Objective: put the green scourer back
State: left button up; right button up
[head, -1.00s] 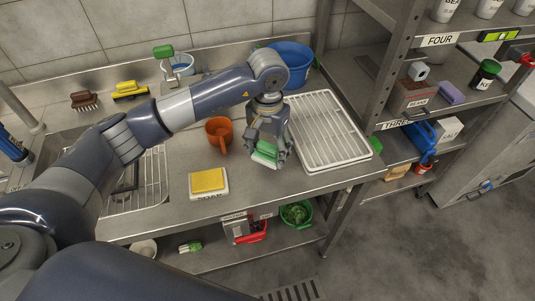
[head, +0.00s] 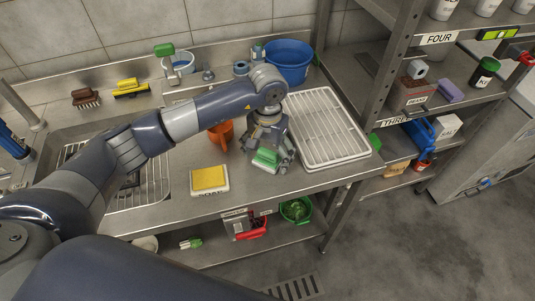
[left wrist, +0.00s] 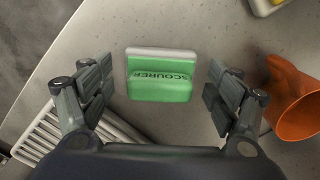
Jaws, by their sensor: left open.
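The green scourer (left wrist: 160,88) lies on the steel counter (left wrist: 200,25). It is a green block with a pale white edge along one side and the word SCOURER on it. In the head view the scourer (head: 266,158) shows partly behind my fingers. My left gripper (left wrist: 157,92) is open, with one finger on each side of the scourer and a gap on both sides. In the head view my left gripper (head: 270,148) is low over the counter, left of the wire rack. My right gripper is not in view.
An orange jug (head: 220,135) stands close to the left gripper. A yellow sponge (head: 209,178) on a white base lies to the left. A white wire rack (head: 325,125) lies right of the gripper. A blue tub (head: 289,60) stands behind. The counter between sponge and gripper is clear.

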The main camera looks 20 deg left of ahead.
aim_at(267, 152)
pick_arm(q)
jog(key=shift+r, duration=0.2)
jog(key=shift+w+r, duration=0.1)
jog(key=shift+r, duration=0.25)
notch_tip(267, 152, up, 10)
jog(key=b, duration=0.2)
jog(key=shift+r+b, duration=0.2)
jog(key=shift+b, duration=0.15)
jog(key=shift+r, duration=0.4)
